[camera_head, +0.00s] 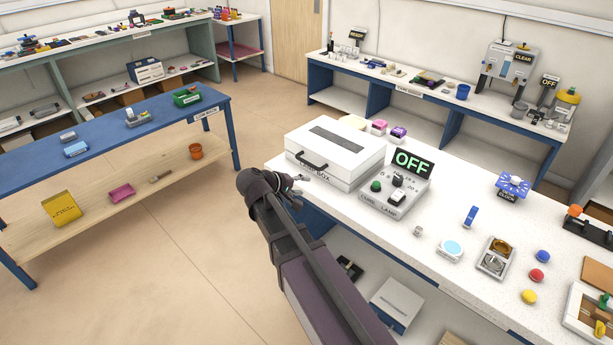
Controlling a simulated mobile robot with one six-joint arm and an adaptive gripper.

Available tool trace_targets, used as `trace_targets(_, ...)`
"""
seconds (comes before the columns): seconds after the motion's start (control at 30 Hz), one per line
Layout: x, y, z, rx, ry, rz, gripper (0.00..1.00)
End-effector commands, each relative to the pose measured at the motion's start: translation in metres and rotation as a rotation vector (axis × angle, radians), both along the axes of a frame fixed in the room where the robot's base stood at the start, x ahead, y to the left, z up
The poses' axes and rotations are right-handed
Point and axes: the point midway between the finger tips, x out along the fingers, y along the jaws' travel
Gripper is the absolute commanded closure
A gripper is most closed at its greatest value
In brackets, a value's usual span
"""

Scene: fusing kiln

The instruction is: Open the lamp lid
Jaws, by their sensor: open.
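A white box (357,175) with lettering on its front, partly hidden, stands on the white speckled bench. Its white lid (352,150) is closed and has a dark slot along its top. A black handle (311,163) is on the lid's front edge. My gripper (297,184) is open and empty, in front of the box's lower left, near the bench edge and below the handle in the picture. I cannot tell whether it touches the box. A grey control box (396,198) with a green button and an OFF sign (412,162) stands to the right of the box.
The white bench (440,215) also holds a blue clock (513,186), a round light-blue pad (452,247), a tray of discs (497,257) and coloured knobs. Pink and purple items (398,133) lie behind the box. Open floor (190,235) lies to the left.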

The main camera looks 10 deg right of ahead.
Motion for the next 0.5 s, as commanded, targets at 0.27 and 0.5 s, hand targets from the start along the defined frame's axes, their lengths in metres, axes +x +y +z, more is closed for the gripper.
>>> trace_targets(0.27,0.04,0.054,0.004,-0.255,-0.102,0.128,0.46)
trace_targets(0.5,0.047,0.068,0.013,-0.323,-0.129,0.158,0.46)
